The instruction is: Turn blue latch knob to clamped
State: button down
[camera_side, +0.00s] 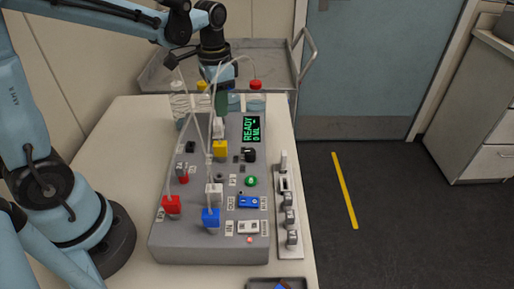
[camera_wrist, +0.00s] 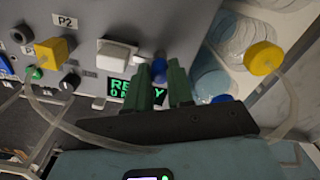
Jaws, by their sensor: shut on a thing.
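The blue latch knob (camera_wrist: 159,67) shows in the wrist view between the tips of my gripper's green fingers (camera_wrist: 168,72), beside a pale block (camera_wrist: 117,54) on the grey console. My gripper is shut on the knob. In the side view my gripper (camera_side: 221,103) reaches down at the far end of the console (camera_side: 165,248), just behind a white block (camera_side: 218,128). The knob is hidden there, and I cannot tell its turn position. The display (camera_side: 251,128) reads READY 0 ML in green.
Thin tubes arch over the console to the red block (camera_side: 171,204), blue block (camera_side: 211,218) and yellow block (camera_side: 220,149). A red-capped bottle (camera_side: 256,98) stands right of my gripper. A grey tray cart (camera_side: 168,75) is behind. A rocker panel (camera_side: 290,230) lies along the right edge.

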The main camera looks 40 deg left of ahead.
jog(key=c, duration=1)
grip_release()
notch_tip(320, 180, up, 12)
jog(key=shift+r, duration=0.1)
jog(key=shift+s, duration=0.1)
jog(key=s+d+f+n+t, duration=0.1)
jog(key=s+f+t, duration=0.1)
jog(key=f, duration=0.1)
jog(key=s+d+f+n+t, duration=0.1)
jog(key=s+f+t, duration=0.1)
jog(key=s+f, duration=0.1)
jog(key=s+d+f+n+t, duration=0.1)
jog(key=s+d+f+t, duration=0.1)
jog(key=f+t, duration=0.1)
jog(key=shift+s+n, duration=0.15)
jog(key=shift+n, duration=0.25)
